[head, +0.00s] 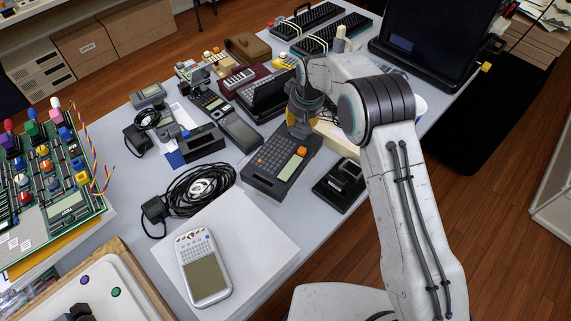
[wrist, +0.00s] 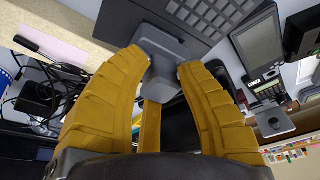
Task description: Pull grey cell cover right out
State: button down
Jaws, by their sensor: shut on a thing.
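The grey cell cover (wrist: 165,47) is a small block with rounded edges, between the yellow fingertips in the wrist view. My gripper (wrist: 165,68) is shut on it. The cover lies at the edge of a dark grey handheld (wrist: 190,16) with rows of square keys; I cannot tell how far it sits inside. In the head view this handheld (head: 272,172), with orange keys and a pale screen, lies on the table. My gripper (head: 301,121) is over its far end there, and the cover is hidden.
A black stand (head: 340,184) is close to the right of the handheld. A coiled black cable (head: 197,188) lies to its left. A white calculator (head: 204,268) rests on paper in front. Several other handhelds crowd the far left of the table (head: 220,185).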

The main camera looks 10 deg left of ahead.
jog(key=shift+r, duration=0.25)
jog(key=shift+r+p, duration=1.75)
jog(key=shift+r, duration=1.1)
